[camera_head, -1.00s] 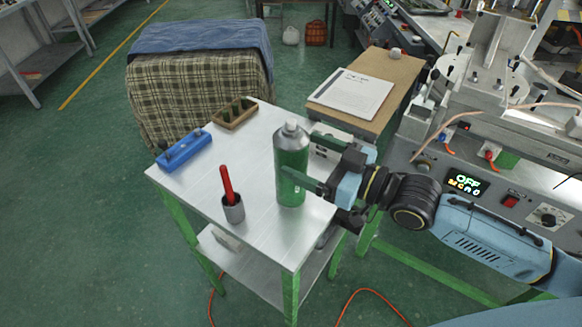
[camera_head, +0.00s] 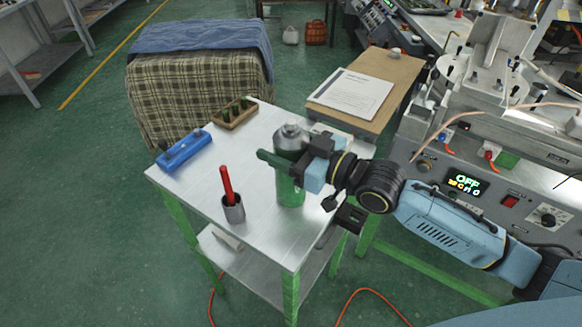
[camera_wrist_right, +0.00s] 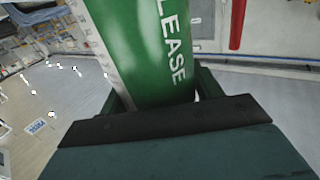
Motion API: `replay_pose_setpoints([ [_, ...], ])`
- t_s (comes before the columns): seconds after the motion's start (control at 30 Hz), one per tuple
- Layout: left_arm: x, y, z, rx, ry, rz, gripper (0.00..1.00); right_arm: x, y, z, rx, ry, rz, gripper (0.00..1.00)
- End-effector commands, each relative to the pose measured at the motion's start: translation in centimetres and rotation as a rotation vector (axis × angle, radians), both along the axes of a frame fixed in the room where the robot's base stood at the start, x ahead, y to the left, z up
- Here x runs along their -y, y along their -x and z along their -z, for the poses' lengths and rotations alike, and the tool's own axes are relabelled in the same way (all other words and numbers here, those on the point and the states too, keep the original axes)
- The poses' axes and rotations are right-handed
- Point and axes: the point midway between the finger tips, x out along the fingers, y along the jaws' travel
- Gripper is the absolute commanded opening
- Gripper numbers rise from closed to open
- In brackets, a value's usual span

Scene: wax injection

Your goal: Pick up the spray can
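The spray can (camera_head: 290,190) is green with a grey top and stands upright on the metal table (camera_head: 265,238). My right gripper (camera_head: 285,162) reaches in from the right at the can's upper part. One finger crosses in front of the can and the other is hidden behind it. In the right wrist view the can (camera_wrist_right: 140,45), with white lettering, lies between the two fingers (camera_wrist_right: 160,95). The fingers look very close to its sides; firm contact cannot be made out. My left gripper is not in view.
A cup (camera_head: 233,210) with a red-handled tool stands left of the can. A blue block (camera_head: 184,150) and a wooden holder (camera_head: 235,113) lie farther back. A brown board with papers (camera_head: 351,94) is behind, and the control machine (camera_head: 466,185) stands at the right.

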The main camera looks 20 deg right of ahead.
Motion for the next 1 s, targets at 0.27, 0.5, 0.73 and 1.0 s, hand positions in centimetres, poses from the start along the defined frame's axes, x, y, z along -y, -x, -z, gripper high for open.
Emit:
replay_pose_setpoints([
  [0.27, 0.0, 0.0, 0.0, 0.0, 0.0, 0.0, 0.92, 0.0, 0.0, 0.0, 0.0, 0.0, 0.0, 0.27],
  [0.5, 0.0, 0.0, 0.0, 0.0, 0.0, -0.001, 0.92, 0.0, 0.0, -0.1, 0.003, -0.001, 0.0, 0.09],
  [0.73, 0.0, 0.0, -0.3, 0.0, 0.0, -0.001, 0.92, 0.0, 0.0, -1.2, 0.006, -0.002, 0.0, 0.09],
  [1.0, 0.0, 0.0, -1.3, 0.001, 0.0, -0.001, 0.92, 0.0, 0.0, -6.6, 0.009, -0.003, -0.001, 0.09],
])
